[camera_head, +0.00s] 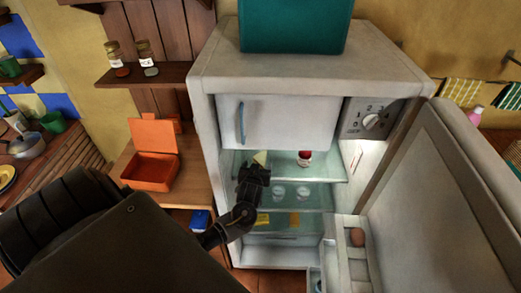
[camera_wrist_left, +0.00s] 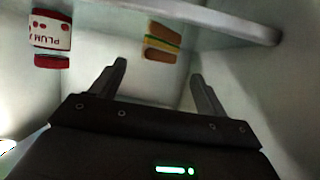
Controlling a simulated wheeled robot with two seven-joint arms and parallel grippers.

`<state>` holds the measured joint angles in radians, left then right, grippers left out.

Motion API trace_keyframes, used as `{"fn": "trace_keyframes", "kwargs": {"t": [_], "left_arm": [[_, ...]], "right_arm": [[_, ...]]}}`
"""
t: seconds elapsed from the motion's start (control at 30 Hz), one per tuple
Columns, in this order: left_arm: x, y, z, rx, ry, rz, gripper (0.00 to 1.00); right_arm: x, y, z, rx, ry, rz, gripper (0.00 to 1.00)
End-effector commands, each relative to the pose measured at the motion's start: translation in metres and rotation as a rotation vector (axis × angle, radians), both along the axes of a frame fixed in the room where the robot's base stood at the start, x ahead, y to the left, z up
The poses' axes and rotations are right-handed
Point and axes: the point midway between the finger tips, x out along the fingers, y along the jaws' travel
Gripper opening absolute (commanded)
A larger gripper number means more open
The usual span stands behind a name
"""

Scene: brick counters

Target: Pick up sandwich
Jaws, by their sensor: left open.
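The sandwich (camera_wrist_left: 161,42) shows in the left wrist view as brown bread with a green and yellow filling. It lies on a fridge shelf, beyond the fingertips and roughly centred between them. My left gripper (camera_wrist_left: 158,72) is open, with nothing between its fingers. In the head view, my left gripper (camera_head: 258,167) reaches into the open fridge at the upper shelf. A small pale yellow piece (camera_head: 260,158) shows just behind it, perhaps part of the sandwich; the gripper hides the rest. My right gripper is not in view.
A red-and-white jar (camera_head: 304,157) stands on the same shelf, right of the gripper; it also shows in the left wrist view (camera_wrist_left: 50,38). Glasses (camera_head: 291,192) are below. The fridge door (camera_head: 435,200) stands open at right. An open orange box (camera_head: 150,172) sits left.

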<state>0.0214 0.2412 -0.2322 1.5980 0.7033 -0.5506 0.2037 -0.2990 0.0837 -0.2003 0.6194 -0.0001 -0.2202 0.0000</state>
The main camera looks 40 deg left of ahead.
Motion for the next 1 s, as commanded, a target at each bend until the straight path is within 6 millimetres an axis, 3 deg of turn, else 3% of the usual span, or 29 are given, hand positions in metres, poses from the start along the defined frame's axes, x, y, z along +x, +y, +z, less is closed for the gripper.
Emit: {"fn": "trace_keyframes", "kwargs": {"t": [0.3,0.47,0.8,1.0], "left_arm": [[0.025,0.019,-0.002,0.004,0.003,0.001,0.75],[0.038,0.026,-0.011,0.003,0.001,0.001,0.75],[0.041,0.028,-0.015,0.000,0.000,-0.001,0.75],[0.041,0.028,-0.015,0.001,0.000,0.000,0.49]], "right_arm": [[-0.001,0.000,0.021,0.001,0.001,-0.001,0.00],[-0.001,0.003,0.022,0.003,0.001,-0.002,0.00],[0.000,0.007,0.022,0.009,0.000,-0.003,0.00],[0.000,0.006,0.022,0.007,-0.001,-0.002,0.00]]}}
